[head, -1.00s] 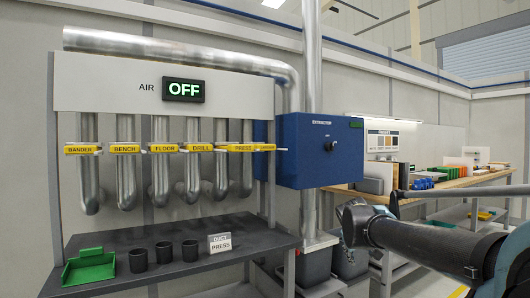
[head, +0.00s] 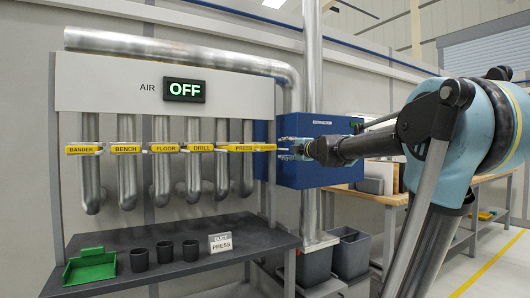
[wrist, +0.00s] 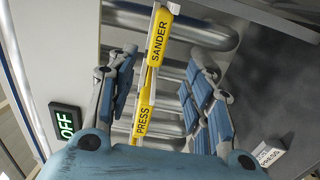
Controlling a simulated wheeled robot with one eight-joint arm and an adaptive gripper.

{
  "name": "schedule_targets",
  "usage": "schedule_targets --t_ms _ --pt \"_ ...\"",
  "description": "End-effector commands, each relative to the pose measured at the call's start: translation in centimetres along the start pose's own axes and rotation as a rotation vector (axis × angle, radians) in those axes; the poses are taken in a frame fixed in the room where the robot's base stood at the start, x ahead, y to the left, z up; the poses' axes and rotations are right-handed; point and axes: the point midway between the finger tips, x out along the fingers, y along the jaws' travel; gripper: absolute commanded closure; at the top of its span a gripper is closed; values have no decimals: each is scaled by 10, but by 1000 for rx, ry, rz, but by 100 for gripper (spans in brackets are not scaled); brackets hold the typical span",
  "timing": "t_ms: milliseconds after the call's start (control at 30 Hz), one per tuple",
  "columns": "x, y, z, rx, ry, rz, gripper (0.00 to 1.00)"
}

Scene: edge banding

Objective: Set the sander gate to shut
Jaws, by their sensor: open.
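The sander gate's yellow label (head: 264,147) is at the right end of the row of duct gates, beside the press gate label (head: 241,148). In the wrist view the SANDER label (wrist: 160,37) lies between my open fingers, with the PRESS label (wrist: 142,118) in line with it. My gripper (head: 284,149) is open, just right of the sander gate and in front of the blue box. Whether a finger touches the gate, I cannot tell.
The blue extraction box (head: 290,173) is close behind my gripper. A display (head: 184,90) reads AIR OFF. Below, a dark shelf (head: 190,263) holds a green tray (head: 90,266), black cups (head: 165,251) and a DUCT PRESS card (head: 220,242). A workbench (head: 385,196) stands at right.

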Motion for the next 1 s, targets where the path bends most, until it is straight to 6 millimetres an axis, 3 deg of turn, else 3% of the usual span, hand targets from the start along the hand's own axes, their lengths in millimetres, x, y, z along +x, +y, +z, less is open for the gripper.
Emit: schedule_targets --t_ms 267,1000 --pt "26 0 -1 -3 6 -2 53" --pt "128 0 -1 -3 4 -1 53"
